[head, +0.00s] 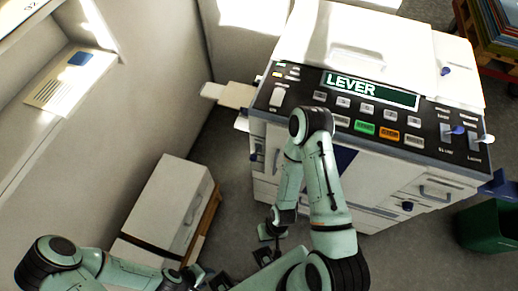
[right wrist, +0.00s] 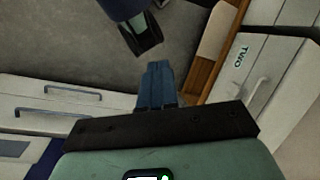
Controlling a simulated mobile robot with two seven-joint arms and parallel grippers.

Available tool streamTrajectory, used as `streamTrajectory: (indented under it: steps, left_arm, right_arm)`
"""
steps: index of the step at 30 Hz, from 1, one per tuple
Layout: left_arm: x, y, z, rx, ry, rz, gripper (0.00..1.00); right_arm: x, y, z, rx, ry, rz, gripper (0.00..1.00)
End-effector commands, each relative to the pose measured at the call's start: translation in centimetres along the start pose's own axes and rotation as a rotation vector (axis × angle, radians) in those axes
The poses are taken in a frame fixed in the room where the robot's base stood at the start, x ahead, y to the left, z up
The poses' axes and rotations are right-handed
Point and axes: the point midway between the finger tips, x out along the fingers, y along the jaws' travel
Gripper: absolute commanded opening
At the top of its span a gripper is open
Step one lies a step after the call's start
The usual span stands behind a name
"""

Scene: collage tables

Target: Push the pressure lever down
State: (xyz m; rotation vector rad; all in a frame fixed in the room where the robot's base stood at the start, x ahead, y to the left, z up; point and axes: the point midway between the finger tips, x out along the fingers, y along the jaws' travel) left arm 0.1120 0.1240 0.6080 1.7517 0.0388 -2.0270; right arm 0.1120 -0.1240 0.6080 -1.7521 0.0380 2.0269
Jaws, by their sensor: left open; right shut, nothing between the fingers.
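The control panel (head: 365,115) tops a large white machine in the head view; its green display (head: 370,90) reads LEVER. I cannot tell which is the pressure lever. My right gripper (head: 266,245) is low in front of the machine, away from the panel; its fingers (right wrist: 158,85) are shut and empty in the right wrist view. My left gripper (head: 218,281) is open, low at the bottom, partly hidden.
A white cabinet (head: 170,205) stands at the left by the wall. A green bin (head: 490,226) stands at the right. A side tray (head: 230,94) juts out left of the machine. Grey floor (head: 226,170) lies open between cabinet and machine.

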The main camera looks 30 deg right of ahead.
Motion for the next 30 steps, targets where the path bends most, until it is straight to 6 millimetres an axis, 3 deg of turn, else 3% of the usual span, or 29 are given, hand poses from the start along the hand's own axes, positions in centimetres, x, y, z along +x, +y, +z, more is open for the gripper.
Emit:
streamTrajectory:
  steps: [5,8,11,14,16,19,24,27,30]
  left_arm:
    - [0.2,-0.1,0.1,0.000,-0.001,0.000,0.43]
    - [0.9,-0.4,0.2,-0.001,-0.004,-0.002,0.43]
    - [2.1,-0.9,0.5,-0.003,-0.009,-0.003,0.43]
    - [3.6,-1.6,0.8,-0.006,-0.014,-0.005,0.43]
    - [4.6,-1.9,0.9,-0.007,-0.017,-0.006,0.43]
    - [5.7,-2.4,1.0,-0.008,-0.019,-0.007,0.43]
    - [7.0,-2.8,1.0,-0.009,-0.021,-0.008,0.43]
    - [7.3,-2.9,1.0,-0.009,-0.022,-0.008,0.43]
    - [7.4,-3.0,1.0,-0.009,-0.021,-0.008,0.43]
  right_arm:
    - [0.0,-0.1,-0.6,0.002,0.004,-0.003,0.00]
    - [-0.3,-0.9,-3.0,0.013,0.014,-0.015,0.00]
    - [-1.8,-2.6,-7.4,0.036,0.028,-0.023,0.00]
    - [-5.6,-4.8,-12.7,0.072,0.054,0.004,0.00]
    - [-9.5,-6.2,-15.9,0.113,0.086,0.046,0.00]
    - [-16.1,-7.6,-19.2,0.196,0.158,0.119,0.00]
    - [-26.3,-8.4,-21.2,0.370,0.298,0.211,0.00]
    - [-30.0,-8.3,-21.2,0.448,0.352,0.235,0.00]
    - [-31.7,-8.1,-21.0,0.490,0.377,0.247,0.00]
